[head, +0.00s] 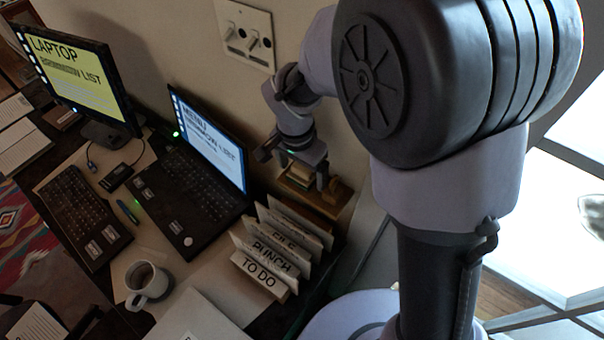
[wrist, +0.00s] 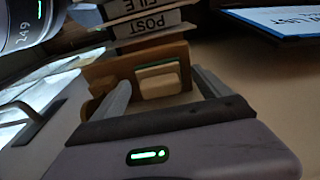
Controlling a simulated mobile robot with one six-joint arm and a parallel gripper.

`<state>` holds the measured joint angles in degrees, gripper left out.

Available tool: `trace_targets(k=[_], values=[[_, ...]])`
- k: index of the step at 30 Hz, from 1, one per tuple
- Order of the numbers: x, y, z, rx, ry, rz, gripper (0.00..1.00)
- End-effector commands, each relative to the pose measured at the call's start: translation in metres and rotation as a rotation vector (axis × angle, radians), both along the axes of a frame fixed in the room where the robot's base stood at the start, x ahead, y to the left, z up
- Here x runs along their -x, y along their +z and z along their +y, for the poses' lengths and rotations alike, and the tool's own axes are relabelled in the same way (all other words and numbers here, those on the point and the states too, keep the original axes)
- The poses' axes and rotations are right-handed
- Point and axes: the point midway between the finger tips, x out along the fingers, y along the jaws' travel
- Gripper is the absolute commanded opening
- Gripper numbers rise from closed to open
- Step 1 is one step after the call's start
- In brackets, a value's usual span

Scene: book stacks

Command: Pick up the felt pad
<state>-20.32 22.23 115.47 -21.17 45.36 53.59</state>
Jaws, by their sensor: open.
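A small pale cream block with a dark green edge, which looks like the felt pad (wrist: 158,84), sits against a brown wooden holder (wrist: 105,72) in the wrist view. My gripper (wrist: 161,79) is open, with one finger on each side of the pad in that view. I cannot tell whether the fingers touch it. In the head view my gripper (head: 294,168) points down over the wooden holder (head: 334,196) by the wall, behind the file sorter. The pad is partly hidden there by the gripper.
A sorter with labelled dividers (head: 268,262) stands just in front of the holder. An open laptop (head: 190,190) is to its left. A mug (head: 148,284), a keyboard (head: 80,212) and a monitor (head: 80,75) stand farther left. The wall with a switch plate (head: 245,32) is close behind.

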Motion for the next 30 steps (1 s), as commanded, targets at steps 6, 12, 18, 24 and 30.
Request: trace_targets(k=[6,12,18,24,30], values=[[0.000,0.001,0.000,0.000,0.000,0.000,0.54],[0.000,0.001,0.000,0.000,0.000,0.000,0.21],[0.000,0.002,0.000,0.000,0.000,0.000,0.21],[0.000,0.022,0.000,0.000,-0.001,-0.001,0.21],[0.021,0.039,-0.003,0.000,0.001,0.000,0.21]])
